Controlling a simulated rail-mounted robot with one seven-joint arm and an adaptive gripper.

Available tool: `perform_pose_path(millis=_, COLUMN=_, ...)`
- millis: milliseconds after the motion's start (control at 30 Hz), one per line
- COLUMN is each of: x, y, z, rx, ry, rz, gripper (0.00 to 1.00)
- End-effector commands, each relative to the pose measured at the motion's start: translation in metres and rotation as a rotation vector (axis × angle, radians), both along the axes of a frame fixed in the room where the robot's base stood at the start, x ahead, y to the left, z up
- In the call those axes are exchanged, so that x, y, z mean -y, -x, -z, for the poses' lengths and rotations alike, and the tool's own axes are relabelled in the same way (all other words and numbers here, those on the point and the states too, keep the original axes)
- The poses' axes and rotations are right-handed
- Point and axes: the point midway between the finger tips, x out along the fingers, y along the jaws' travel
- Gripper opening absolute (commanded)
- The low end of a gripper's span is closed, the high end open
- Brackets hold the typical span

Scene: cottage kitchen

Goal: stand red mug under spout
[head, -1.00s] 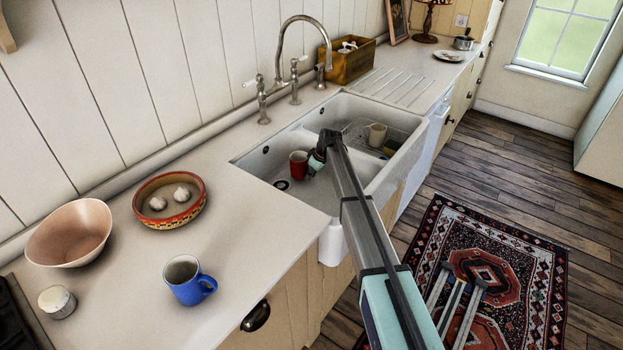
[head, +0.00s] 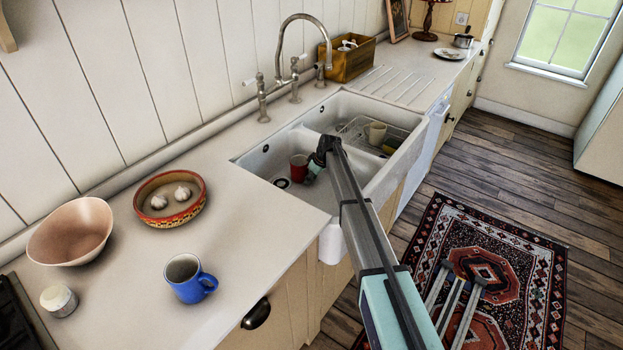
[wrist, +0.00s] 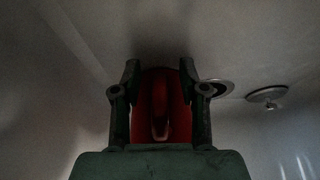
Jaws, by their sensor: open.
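The red mug (head: 299,167) appears upright in the left basin of the white sink (head: 258,158). In the wrist view the mug (wrist: 150,115) sits between the fingers of my gripper (wrist: 158,85), its handle facing my palm. The fingers are open, one on each side of it; whether either touches the mug is too dark to tell. In the head view my gripper (head: 313,168) is at the mug's right side. The arched metal spout (head: 304,17) rises behind the sink, its outlet above and behind the mug in the picture.
A drain (wrist: 217,88) and a round metal fitting (wrist: 266,95) lie beside the mug. The right basin holds a wire rack (head: 358,128) and a cream mug (head: 377,133). A blue mug (head: 187,280) and a bowl with garlic (head: 170,198) stand on the left counter.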

Motion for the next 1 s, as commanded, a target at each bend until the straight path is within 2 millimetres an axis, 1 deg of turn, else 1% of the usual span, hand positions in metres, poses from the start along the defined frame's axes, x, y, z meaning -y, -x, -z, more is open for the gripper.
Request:
perform_pose_path(millis=133, x=0.002, y=0.001, z=-0.007, rx=0.001, ry=0.0, rz=0.0, gripper=0.43)
perform_pose_path(millis=267, x=0.008, y=0.006, z=-0.024, rx=0.003, ry=-0.001, rz=0.001, gripper=0.43)
perform_pose_path(millis=500, x=0.023, y=0.015, z=-0.067, rx=0.004, ry=0.0, rz=0.0, gripper=0.43)
perform_pose_path(millis=700, x=0.033, y=0.021, z=-0.097, rx=0.001, ry=0.0, rz=0.0, gripper=0.43)
perform_pose_path(millis=833, x=0.037, y=0.024, z=-0.109, rx=0.001, ry=0.0, rz=0.0, gripper=0.43)
perform_pose_path(millis=1000, x=0.038, y=0.025, z=-0.114, rx=0.0, ry=0.0, rz=0.0, gripper=0.43)
